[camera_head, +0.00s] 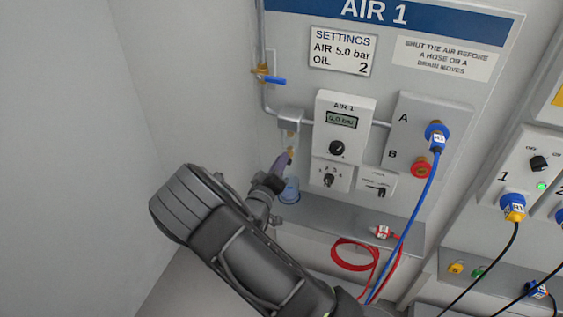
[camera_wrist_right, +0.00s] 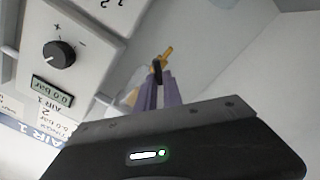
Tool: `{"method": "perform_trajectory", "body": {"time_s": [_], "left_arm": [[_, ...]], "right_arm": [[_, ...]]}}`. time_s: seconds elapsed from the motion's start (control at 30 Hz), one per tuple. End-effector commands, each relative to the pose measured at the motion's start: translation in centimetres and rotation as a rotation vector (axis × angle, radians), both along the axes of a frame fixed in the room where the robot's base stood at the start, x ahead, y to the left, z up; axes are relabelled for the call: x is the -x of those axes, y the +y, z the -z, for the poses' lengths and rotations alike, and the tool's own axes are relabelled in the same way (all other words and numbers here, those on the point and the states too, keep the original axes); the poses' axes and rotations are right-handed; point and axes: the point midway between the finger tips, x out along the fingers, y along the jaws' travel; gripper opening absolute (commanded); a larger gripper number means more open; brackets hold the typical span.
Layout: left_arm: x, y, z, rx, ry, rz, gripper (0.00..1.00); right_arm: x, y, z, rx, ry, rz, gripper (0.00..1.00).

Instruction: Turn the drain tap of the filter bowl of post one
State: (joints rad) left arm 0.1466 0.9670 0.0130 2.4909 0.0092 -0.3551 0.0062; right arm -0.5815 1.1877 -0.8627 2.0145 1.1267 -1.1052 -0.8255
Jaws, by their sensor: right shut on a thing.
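The AIR 1 post has a grey filter head (camera_head: 291,120) on its pipe, with a pale clear bowl (camera_head: 292,140) below it. A small brass drain tap (camera_head: 291,153) is at the bowl's bottom; its brass part also shows in the right wrist view (camera_wrist_right: 168,52). My right gripper (camera_head: 285,158) reaches up from below. Its purple fingers (camera_wrist_right: 159,84) are shut on a small dark part of the tap, just beside the brass. The fingers hide part of the tap, so its exact angle cannot be told. My left gripper is out of view.
A blue cup (camera_head: 290,191) stands on the grey shelf (camera_head: 340,220) below the bowl. The regulator box (camera_head: 344,122) is close to the right. A blue-handled valve (camera_head: 275,80) is above. Blue (camera_head: 412,215) and red (camera_head: 352,256) hoses hang right of my arm.

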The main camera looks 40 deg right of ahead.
Motion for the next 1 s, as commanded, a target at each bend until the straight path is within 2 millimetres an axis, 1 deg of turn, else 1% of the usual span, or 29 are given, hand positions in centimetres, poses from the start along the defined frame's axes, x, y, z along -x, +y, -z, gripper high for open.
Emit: {"method": "perform_trajectory", "body": {"time_s": [0.3, 0.6, 0.8, 1.0], "left_arm": [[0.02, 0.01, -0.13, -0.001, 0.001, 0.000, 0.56], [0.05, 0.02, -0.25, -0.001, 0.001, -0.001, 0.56], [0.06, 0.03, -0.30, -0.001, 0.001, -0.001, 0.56], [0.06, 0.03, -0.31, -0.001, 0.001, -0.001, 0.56]], "right_arm": [[-0.12, 0.13, 0.38, 0.170, 0.249, 0.000, 0.00], [-0.21, 0.22, 0.66, 0.315, 0.457, -0.003, 0.00], [-0.22, 0.22, 0.80, 0.377, 0.547, -0.002, 0.00], [-0.21, 0.21, 0.85, 0.405, 0.587, -0.002, 0.00]]}}
